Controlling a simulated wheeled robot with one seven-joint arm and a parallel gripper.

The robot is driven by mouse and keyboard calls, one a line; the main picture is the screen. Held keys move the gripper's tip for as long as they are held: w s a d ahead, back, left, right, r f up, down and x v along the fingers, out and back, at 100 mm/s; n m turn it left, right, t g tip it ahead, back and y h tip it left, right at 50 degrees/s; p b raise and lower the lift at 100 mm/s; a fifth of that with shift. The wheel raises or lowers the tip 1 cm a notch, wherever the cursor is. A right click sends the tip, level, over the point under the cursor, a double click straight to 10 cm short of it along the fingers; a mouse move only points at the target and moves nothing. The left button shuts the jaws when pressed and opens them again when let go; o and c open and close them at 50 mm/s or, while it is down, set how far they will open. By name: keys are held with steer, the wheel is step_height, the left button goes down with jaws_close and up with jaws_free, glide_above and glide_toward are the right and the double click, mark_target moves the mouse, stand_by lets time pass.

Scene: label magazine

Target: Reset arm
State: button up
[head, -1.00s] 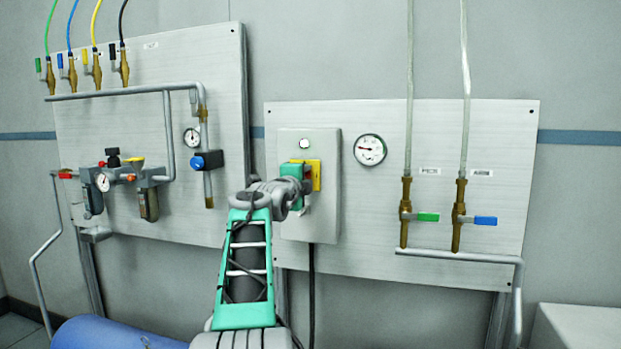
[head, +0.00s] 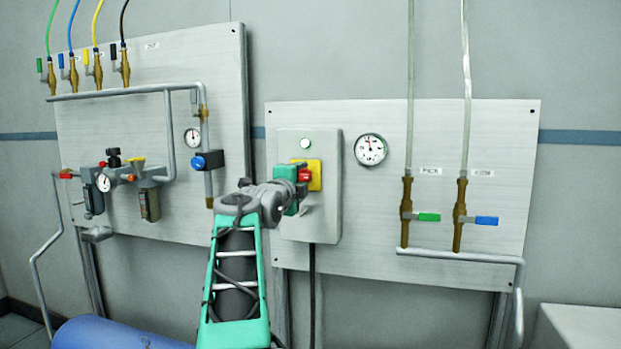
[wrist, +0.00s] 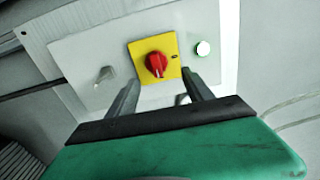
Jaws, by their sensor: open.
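The red rotary knob (wrist: 156,64) sits on a yellow plate (wrist: 136,48) on the grey switch box (wrist: 88,52). In the wrist view my gripper (wrist: 161,92) is open, one finger to each side below the knob, with nothing between them. The knob looks clear of the fingers. In the head view my gripper's green body is in front of the box, and the red knob (head: 304,175) and yellow plate (head: 316,182) show just right of it. The fingertips are hidden there.
A round lamp (head: 305,144) is on the switch box. A gauge (head: 370,149) and two valves with green (head: 428,217) and blue (head: 486,221) handles are to the right. The left panel (head: 225,110) carries pipes, valves and a regulator. A blue cylinder (head: 110,333) lies low at left.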

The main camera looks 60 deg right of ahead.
steer(key=shift+s+a, duration=0.15)
steer(key=shift+a, duration=0.6)
steer(key=shift+s+a, duration=0.1)
steer(key=shift+a, duration=0.65)
